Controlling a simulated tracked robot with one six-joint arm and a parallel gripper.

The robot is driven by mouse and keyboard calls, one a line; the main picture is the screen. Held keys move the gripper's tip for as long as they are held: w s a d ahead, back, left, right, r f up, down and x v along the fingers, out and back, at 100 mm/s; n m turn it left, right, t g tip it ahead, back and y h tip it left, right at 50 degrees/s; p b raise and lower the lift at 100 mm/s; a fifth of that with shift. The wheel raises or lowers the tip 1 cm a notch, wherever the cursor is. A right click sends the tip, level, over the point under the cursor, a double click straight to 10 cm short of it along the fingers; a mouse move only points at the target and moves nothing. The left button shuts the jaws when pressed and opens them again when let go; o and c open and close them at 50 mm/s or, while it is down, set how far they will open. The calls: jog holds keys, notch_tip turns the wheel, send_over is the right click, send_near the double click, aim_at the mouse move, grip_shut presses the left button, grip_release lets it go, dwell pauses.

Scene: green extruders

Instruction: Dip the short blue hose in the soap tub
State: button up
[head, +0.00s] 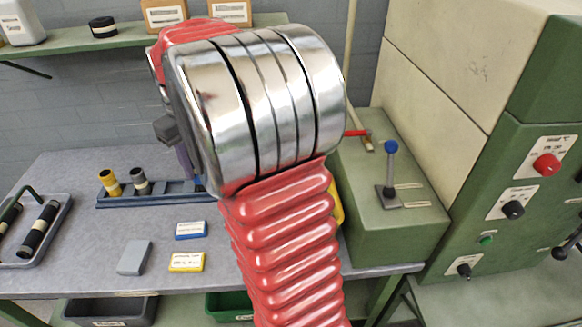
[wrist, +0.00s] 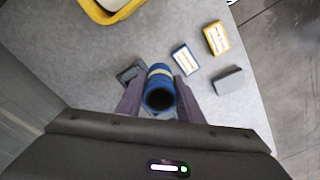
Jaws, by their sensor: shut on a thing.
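The short blue hose (wrist: 159,86) is between the purple fingers of my gripper (wrist: 157,95) in the wrist view, with its open end toward the camera. The gripper is shut on it. In the head view one purple finger (head: 184,160) shows beside my arm, low over the blue rack (head: 165,197); the hose is mostly hidden there. A yellow-rimmed tub (wrist: 133,10) lies at the top left of the wrist view, apart from the hose and cut by the frame edge. In the head view only a yellow sliver (head: 337,207) shows behind my arm.
The rack holds a yellow hose (head: 110,183) and a grey hose (head: 140,182). A grey block (head: 134,257), a blue box (head: 191,230) and a yellow box (head: 186,262) lie in front. A tray (head: 62,212) with black pieces is left; a green machine (head: 385,215) stands right.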

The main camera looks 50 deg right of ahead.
jog(key=s+d, duration=0.6)
jog(key=s, duration=0.4)
jog(key=s+d+r, duration=0.1)
jog(key=s+d, duration=0.4)
jog(key=s, duration=0.6)
jog(key=shift+d+r, duration=0.15)
jog(key=shift+d, duration=0.2)
jog(key=shift+f, duration=6.15)
jog(key=shift+r, duration=0.1)
notch_tip(320, 180, up, 12)
